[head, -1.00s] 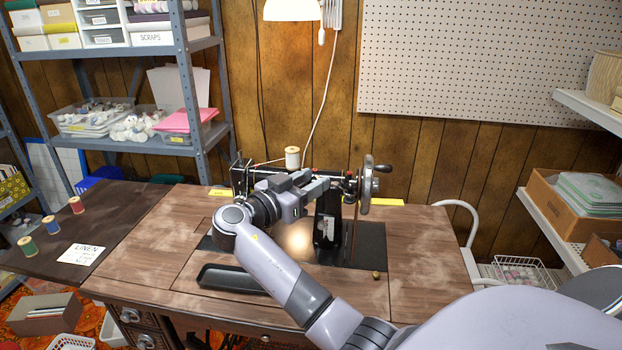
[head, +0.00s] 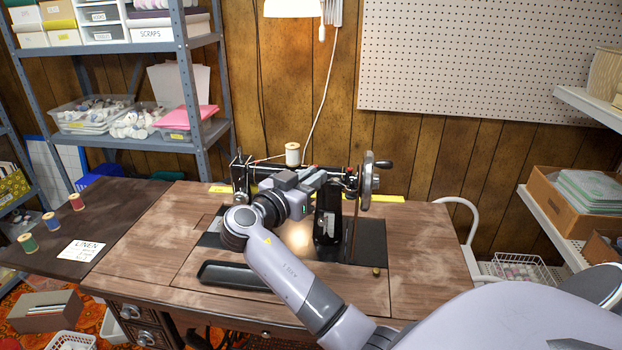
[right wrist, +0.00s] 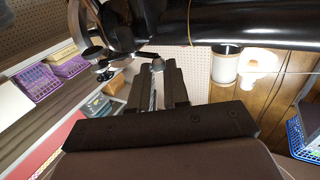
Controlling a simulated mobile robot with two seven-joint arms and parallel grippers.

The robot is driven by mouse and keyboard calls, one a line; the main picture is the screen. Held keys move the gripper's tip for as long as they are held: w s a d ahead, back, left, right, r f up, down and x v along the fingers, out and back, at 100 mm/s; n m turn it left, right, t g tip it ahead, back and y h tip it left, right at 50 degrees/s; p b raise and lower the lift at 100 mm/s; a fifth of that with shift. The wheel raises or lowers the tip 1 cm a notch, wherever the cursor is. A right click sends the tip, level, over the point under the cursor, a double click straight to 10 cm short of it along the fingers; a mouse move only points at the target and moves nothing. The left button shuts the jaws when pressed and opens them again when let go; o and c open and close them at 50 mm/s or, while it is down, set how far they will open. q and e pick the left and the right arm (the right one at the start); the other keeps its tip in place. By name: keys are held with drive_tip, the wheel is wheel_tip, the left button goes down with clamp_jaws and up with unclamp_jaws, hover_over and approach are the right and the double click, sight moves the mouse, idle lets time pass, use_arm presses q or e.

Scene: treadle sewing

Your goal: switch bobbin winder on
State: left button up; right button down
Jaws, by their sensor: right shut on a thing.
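The black sewing machine (head: 329,215) stands on the wooden table, with its handwheel (head: 367,184) at the right end. My right gripper (head: 330,178) reaches in front of the machine's arm, just left of the handwheel. In the right wrist view its dark fingers (right wrist: 157,72) are shut on a small metal piece, which looks like the bobbin winder lever (right wrist: 157,66), close under the black machine arm (right wrist: 245,22). The fingers hide most of this piece, and in the head view my gripper covers the winder. My left gripper is not in view.
A thread spool (head: 292,154) stands on top of the machine, close behind my right gripper. A black tray (head: 235,275) lies on the tabletop (head: 160,235) in front, beneath my right arm. Several thread spools stand at the left. The table's right side is mostly clear.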

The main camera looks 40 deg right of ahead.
use_arm(q)
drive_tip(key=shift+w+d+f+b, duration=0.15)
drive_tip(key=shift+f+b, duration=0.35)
drive_tip(key=shift+b, duration=0.25)
use_arm(e)
drive_tip(key=shift+s+a+f+n+t+y, duration=0.1)
drive_tip(key=shift+s+n+t+y, duration=0.2)
drive_tip(key=shift+n+t, duration=0.5)
drive_tip(key=shift+s+f+n+t+y, duration=0.1)
drive_tip(key=shift+s+n+t+y, duration=0.3)
drive_tip(key=shift+t, duration=0.6)
drive_tip(key=shift+s+a+f+n+t+y, duration=0.1)
drive_tip(key=shift+s+n+t+y, duration=0.15)
drive_tip(key=shift+n+t, duration=0.55)
drive_tip(key=c, duration=1.1)
unclamp_jaws()
drive_tip(key=shift+d, duration=0.1)
drive_tip(key=shift+r, duration=0.1)
use_arm(q)
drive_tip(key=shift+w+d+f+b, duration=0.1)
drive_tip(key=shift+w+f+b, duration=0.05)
drive_tip(key=shift+b, duration=0.4)
use_arm(e)
drive_tip(key=v, duration=0.7)
